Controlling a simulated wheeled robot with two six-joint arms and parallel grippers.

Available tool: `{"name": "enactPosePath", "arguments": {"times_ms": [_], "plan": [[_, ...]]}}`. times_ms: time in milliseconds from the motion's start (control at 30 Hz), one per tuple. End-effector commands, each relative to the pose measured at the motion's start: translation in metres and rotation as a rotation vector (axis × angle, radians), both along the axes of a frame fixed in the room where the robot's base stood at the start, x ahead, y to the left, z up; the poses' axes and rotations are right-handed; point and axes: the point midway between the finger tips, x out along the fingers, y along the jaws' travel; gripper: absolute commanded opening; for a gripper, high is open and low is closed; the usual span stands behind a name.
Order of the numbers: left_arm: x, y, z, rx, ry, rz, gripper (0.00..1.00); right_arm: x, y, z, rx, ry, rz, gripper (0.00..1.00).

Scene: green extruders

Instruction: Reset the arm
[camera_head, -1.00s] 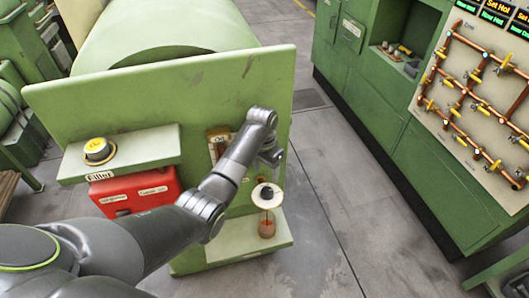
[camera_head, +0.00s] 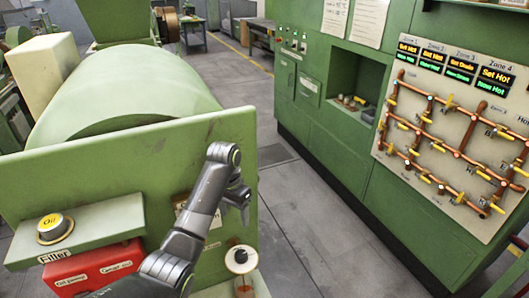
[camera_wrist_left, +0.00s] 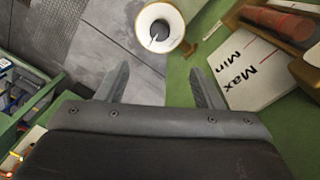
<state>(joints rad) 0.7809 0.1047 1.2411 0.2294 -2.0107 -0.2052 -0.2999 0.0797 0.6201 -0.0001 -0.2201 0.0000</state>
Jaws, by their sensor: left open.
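My left arm comes in from the bottom of the head view and bends over the front of the green machine (camera_head: 110,165). My left gripper (camera_head: 243,208) hangs at its end, small in that view. In the left wrist view the gripper (camera_wrist_left: 158,68) has its two fingers spread, with nothing between them. A white round funnel-like piece with a dark centre (camera_wrist_left: 160,28) lies beyond the fingertips, apart from them; in the head view it (camera_head: 241,259) is below the gripper. My right gripper is in neither view.
A yellow oil cap (camera_head: 50,222) sits on the filler shelf above a red box (camera_head: 95,268). A Min/Max gauge plate (camera_wrist_left: 245,80) is right of the fingers. A green cabinet with a pipe panel (camera_head: 455,140) stands at right. Grey floor (camera_head: 300,200) lies between.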

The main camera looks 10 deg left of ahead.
Motion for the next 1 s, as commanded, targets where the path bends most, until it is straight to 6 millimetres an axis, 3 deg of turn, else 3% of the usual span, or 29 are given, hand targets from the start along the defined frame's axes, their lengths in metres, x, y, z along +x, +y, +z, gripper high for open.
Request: {"name": "enactPosePath", "arguments": {"times_ms": [167,367,500,700,1000], "plan": [[-0.012,0.007,-0.018,0.001,-0.011,0.021,0.61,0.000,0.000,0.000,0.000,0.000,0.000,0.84],[-0.061,0.031,-0.069,0.007,-0.062,0.100,0.61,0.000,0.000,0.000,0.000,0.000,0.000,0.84],[-0.106,0.049,-0.099,0.019,-0.109,0.164,0.61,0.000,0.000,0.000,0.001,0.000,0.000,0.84],[-0.178,0.072,-0.123,0.042,-0.175,0.252,0.61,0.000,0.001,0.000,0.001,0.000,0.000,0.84],[-0.287,0.100,-0.120,0.091,-0.273,0.370,0.61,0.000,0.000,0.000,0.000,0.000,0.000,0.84]]}}
